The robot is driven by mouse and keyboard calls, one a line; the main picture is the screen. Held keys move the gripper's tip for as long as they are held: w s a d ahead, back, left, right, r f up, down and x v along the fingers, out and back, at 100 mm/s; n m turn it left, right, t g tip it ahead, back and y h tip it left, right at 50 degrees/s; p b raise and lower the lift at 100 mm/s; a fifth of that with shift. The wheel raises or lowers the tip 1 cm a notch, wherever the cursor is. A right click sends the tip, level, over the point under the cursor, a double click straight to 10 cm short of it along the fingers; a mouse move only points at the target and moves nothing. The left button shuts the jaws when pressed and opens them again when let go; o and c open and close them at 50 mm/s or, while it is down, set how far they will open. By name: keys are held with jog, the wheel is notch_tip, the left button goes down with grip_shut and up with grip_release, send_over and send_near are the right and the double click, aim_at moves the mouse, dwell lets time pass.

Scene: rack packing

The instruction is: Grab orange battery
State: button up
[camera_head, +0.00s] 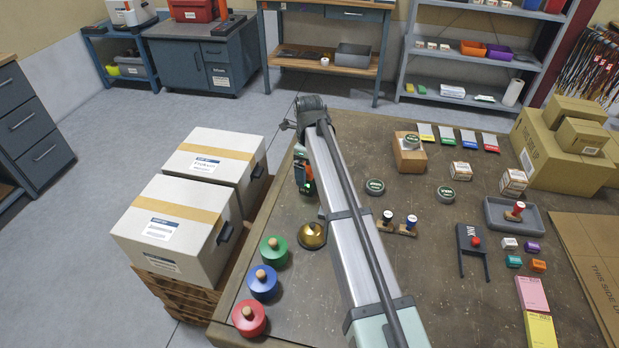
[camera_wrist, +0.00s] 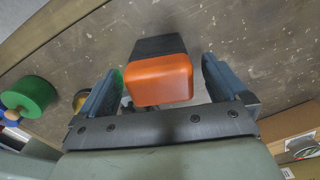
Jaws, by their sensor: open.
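In the wrist view, the orange battery (camera_wrist: 160,80), a block with an orange near end and a black far part (camera_wrist: 158,47), lies between the two fingers of my gripper (camera_wrist: 161,66). The fingers are open, with a visible gap on each side of the battery. I cannot tell how high the fingertips are above the table. In the head view, my arm hides most of this spot. A small dark and teal shape with a bit of orange (camera_head: 303,175) shows left of the arm, but it is too small to make out.
A brass bell (camera_head: 312,235) and green (camera_head: 273,250), blue (camera_head: 262,282) and red (camera_head: 249,318) knobbed weights stand along the table's left edge. Tins, stamps and a grey tray (camera_head: 493,222) are right of my arm. White boxes (camera_head: 175,225) stand left of the table.

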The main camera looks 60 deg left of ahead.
aim_at(310, 188)
notch_tip(310, 188, down, 3)
jog(key=shift+d+f, duration=0.1)
jog(key=shift+f, duration=0.1)
jog(key=c, duration=1.4)
